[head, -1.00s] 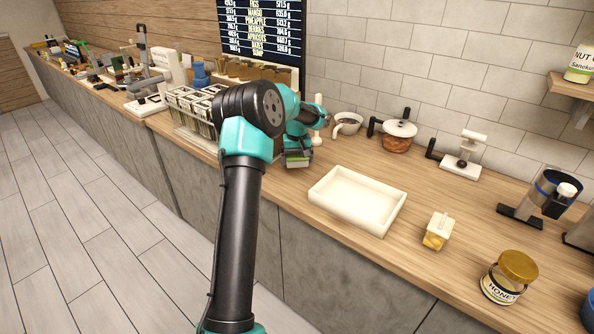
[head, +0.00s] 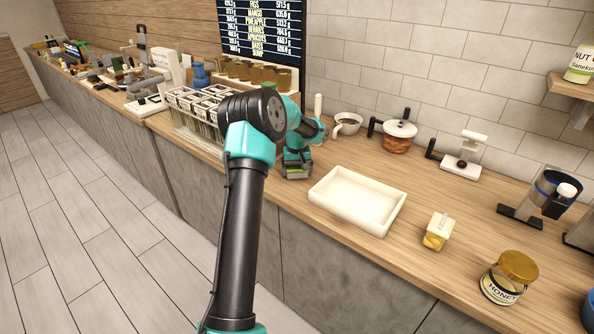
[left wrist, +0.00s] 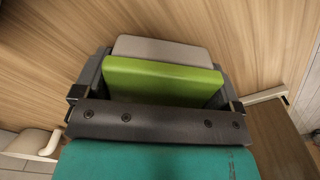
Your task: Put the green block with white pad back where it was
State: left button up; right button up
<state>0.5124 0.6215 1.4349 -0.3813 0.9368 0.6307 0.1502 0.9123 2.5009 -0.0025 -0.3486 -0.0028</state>
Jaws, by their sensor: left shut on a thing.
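The green block with white pad (left wrist: 165,76) is between the fingers of my left gripper (left wrist: 150,85) in the left wrist view. Its green body faces the camera and its pale pad shows beyond it. In the head view the left gripper (head: 297,168) is low over the counter, left of the white tray, with a bit of the green block (head: 296,177) showing beneath it. I cannot tell whether the block touches the counter. My right gripper is not in view.
The empty white tray (head: 357,197) stands right of my left gripper. A rack of clear containers (head: 190,112) stands to the left. A white cup (head: 347,124) and a lidded pot (head: 398,137) stand behind. A honey jar (head: 510,279) is at the front right.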

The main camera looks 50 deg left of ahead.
pick_arm(q)
jog(key=shift+f, duration=0.15)
jog(key=o, duration=0.6)
notch_tip(320, 180, up, 12)
jog(key=shift+r, duration=0.2)
dwell(0.4)
